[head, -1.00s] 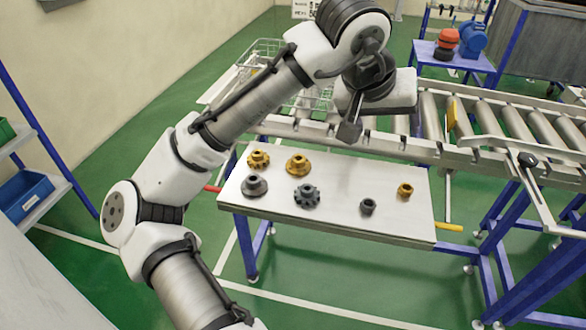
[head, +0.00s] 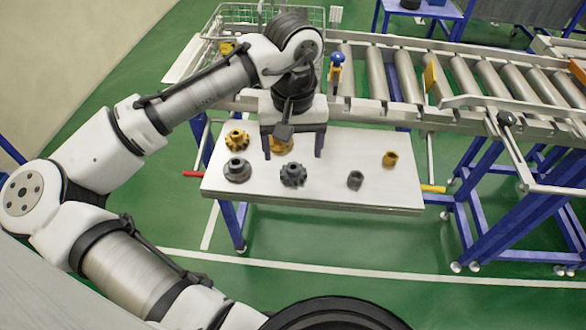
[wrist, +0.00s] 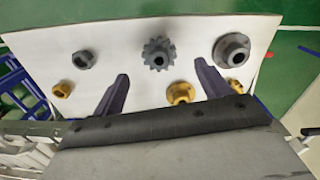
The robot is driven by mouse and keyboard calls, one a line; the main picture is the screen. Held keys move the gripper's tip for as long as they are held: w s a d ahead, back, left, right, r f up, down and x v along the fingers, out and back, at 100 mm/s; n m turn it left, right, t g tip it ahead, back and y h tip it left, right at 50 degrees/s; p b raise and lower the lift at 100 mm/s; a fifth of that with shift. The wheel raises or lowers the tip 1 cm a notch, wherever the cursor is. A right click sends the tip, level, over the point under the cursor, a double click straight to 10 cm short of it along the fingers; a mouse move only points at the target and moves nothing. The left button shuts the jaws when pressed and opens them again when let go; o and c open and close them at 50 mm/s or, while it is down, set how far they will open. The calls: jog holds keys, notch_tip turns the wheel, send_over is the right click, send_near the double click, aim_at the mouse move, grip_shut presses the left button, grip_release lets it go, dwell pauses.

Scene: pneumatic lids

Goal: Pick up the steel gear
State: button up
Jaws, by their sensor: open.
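The steel gear (head: 293,174) is a dark grey toothed wheel with a centre hole, lying flat on the white tabletop (head: 325,190). In the wrist view the gear (wrist: 158,53) lies just beyond the fingertips, roughly centred between them. My gripper (head: 293,156) points down above the table, slightly behind the gear in the head view, and is open and empty. Its two dark fingers also show in the wrist view (wrist: 161,70). The gear is fully visible in both views.
A roller conveyor (head: 410,75) runs behind the table.

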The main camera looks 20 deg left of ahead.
aim_at(293, 165)
jog(key=shift+w+f+p, duration=0.15)
jog(key=shift+f+p, duration=0.25)
jog(key=shift+f, duration=1.05)
jog(key=shift+w+f+p, duration=0.1)
jog(key=shift+f+p, duration=0.25)
jog(key=shift+f, duration=1.1)
jog(key=c, duration=1.2)
jog(key=shift+a+r, duration=0.1)
jog(key=shift+r, duration=0.05)
jog(key=shift+c, duration=0.3)
